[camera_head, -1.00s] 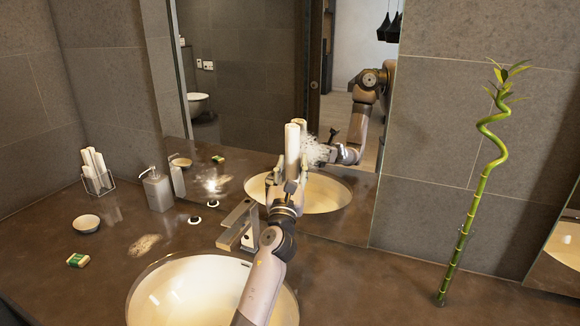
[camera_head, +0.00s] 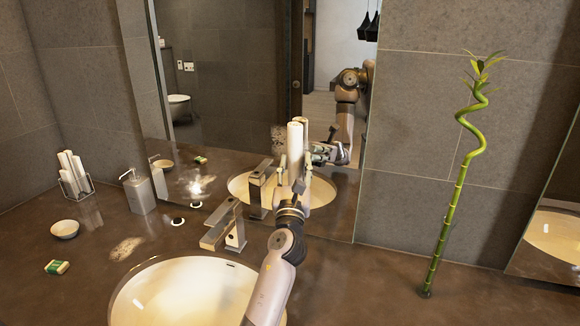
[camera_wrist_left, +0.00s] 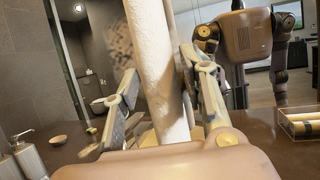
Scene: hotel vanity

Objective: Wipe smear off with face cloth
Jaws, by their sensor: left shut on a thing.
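My left gripper (camera_head: 296,172) is shut on a rolled white face cloth (camera_head: 295,148), held upright in front of the mirror. The cloth and both fingers also show in the left wrist view (camera_wrist_left: 158,75). A speckled smear (camera_head: 278,139) is on the mirror just left of the cloth; it also shows in the left wrist view (camera_wrist_left: 120,45). I cannot tell whether the cloth touches the glass. A pale beige patch (camera_head: 127,248) marks the counter left of the sink. My right gripper is not in view.
The faucet (camera_head: 222,228) stands left of my arm, behind the sink (camera_head: 150,290). A soap dispenser (camera_head: 139,192), a holder with rolled cloths (camera_head: 76,180), a small bowl (camera_head: 65,229) and soap (camera_head: 56,267) are at left. A bamboo stalk (camera_head: 440,235) stands right.

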